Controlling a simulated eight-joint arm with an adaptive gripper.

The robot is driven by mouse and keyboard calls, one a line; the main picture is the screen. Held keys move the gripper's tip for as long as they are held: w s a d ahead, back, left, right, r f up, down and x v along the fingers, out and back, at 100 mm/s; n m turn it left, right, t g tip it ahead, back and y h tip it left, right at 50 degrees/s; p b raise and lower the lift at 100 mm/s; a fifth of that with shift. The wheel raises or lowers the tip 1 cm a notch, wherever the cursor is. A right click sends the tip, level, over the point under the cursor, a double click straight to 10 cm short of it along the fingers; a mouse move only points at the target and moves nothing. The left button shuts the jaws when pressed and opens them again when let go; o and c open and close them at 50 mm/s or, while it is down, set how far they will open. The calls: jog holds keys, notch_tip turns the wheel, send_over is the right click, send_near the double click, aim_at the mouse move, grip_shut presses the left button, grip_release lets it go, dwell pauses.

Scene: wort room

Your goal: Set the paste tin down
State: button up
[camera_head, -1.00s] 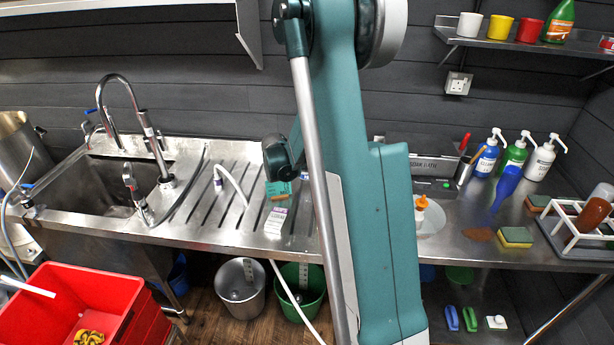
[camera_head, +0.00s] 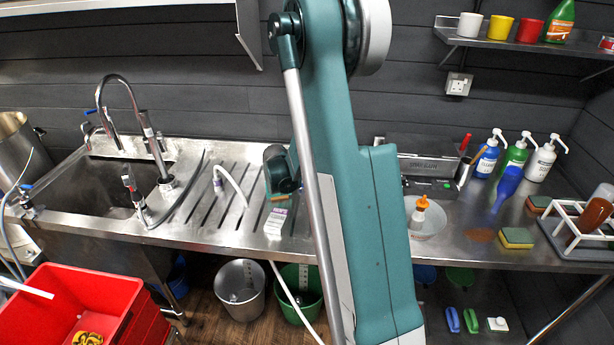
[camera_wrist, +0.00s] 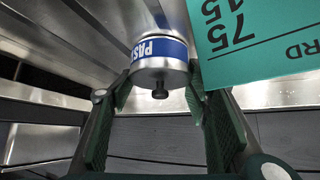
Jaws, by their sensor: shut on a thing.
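The paste tin (camera_wrist: 160,68) is a round metal tin with a blue band reading "PAS", upside down in the wrist view. A small dark knob shows on the face toward the camera. My gripper (camera_wrist: 158,92) is shut on it, with one green finger on each side. Its far side is hidden, so I cannot tell whether it touches the metal surface beyond. In the head view my own arm hides the tin and the fingers. The grooved steel drainboard (camera_head: 207,205) lies left of my arm.
A teal printed card (camera_wrist: 265,45) is close to the tin's right in the wrist view. A white carton (camera_head: 275,222) stands on the drainboard near my wrist. The sink (camera_head: 85,195) is farther left. A bowl (camera_head: 428,222) is right of my arm.

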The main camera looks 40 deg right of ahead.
jog(key=shift+f, duration=0.15)
jog(key=o, duration=1.3)
jog(key=shift+o, duration=0.2)
jog(key=shift+a+r, duration=0.1)
jog(key=shift+r, duration=0.2)
jog(key=p+v, duration=0.2)
jog(key=v, duration=0.9)
jog(key=shift+a+r, duration=0.25)
jog(key=shift+a, duration=0.05)
jog(key=shift+s, duration=0.1)
